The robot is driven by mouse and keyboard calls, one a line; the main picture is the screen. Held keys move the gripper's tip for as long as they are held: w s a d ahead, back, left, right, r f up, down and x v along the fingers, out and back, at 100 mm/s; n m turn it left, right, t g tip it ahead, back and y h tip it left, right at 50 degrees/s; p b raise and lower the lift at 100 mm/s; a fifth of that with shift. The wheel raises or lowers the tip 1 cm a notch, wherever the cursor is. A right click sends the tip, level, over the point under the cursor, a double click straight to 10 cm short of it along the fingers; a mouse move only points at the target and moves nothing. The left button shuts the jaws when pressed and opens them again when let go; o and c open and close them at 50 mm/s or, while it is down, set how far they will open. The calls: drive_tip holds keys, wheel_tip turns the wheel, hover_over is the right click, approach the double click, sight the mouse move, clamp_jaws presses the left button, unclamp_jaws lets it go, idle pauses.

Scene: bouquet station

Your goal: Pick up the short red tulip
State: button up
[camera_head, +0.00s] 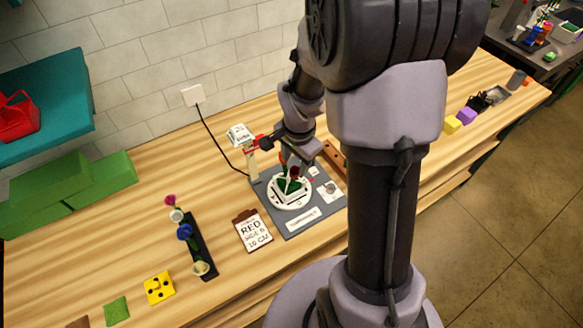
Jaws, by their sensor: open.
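A small dark red bloom (294,171) shows just under my gripper, above a white round holder (290,203) with green leaves or stems (287,187) in it. I cannot tell for sure that this bloom is the short red tulip, nor its stem length. My gripper (291,162) is open, points down and is over the holder, very close to the bloom. Whether the fingers touch or surround it is too small to tell. My arm partly hides the area behind and right of the holder.
The holder stands on a grey board (268,190) beside a post with a white label (240,135). A clipboard reading "RED" (253,230) lies left. A black rack (203,250) holds several flowers. A yellow block (159,288) and green square (117,311) lie farther left.

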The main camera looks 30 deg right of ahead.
sight(296, 167)
drive_tip(key=f, duration=0.3)
drive_tip(key=w+d+f, duration=0.1)
drive_tip(key=f, duration=0.1)
drive_tip(key=shift+w, duration=0.1)
drive_tip(key=shift+r, duration=0.1)
drive_tip(key=shift+c, duration=0.2)
drive_tip(key=c, duration=0.6)
drive_tip(key=shift+c, duration=0.2)
wheel_tip(296, 167, up, 7)
drive_tip(key=s, duration=0.2)
drive_tip(key=s+b, duration=0.3)
drive_tip(key=s, duration=1)
drive_tip(key=shift+s+d, duration=0.2)
